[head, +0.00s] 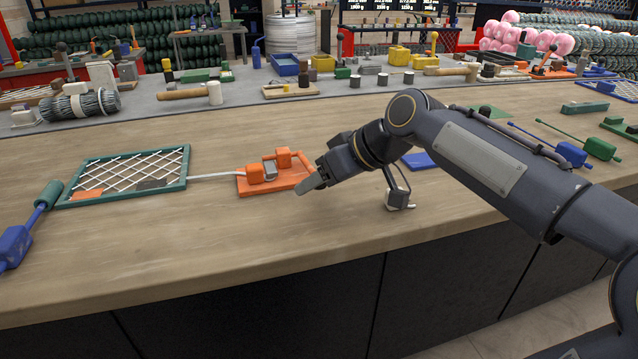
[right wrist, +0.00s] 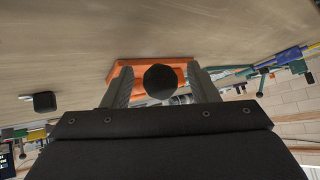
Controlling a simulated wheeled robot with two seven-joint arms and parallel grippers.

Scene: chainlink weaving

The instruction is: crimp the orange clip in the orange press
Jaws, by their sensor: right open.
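The orange press (head: 290,183) lies flat on the wooden bench, with upright orange blocks on its base. A small grey metal piece (head: 270,172) sits among those blocks, at the end of a white strand. I cannot make out a separate orange clip there. My right gripper (head: 312,183) is at the press's right side. In the right wrist view my right gripper (right wrist: 161,75) is open, with the orange press (right wrist: 122,76) beyond it. A black round knob (right wrist: 160,81) shows between the fingers; I cannot tell whether they touch it. My left gripper is not in view.
A green frame (head: 125,157) with white mesh lies left of the press, and the white strand (head: 215,176) runs from it. A blue tool (head: 14,245) is at the far left. The bench front is clear. Tools and a mallet (head: 190,93) line the back.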

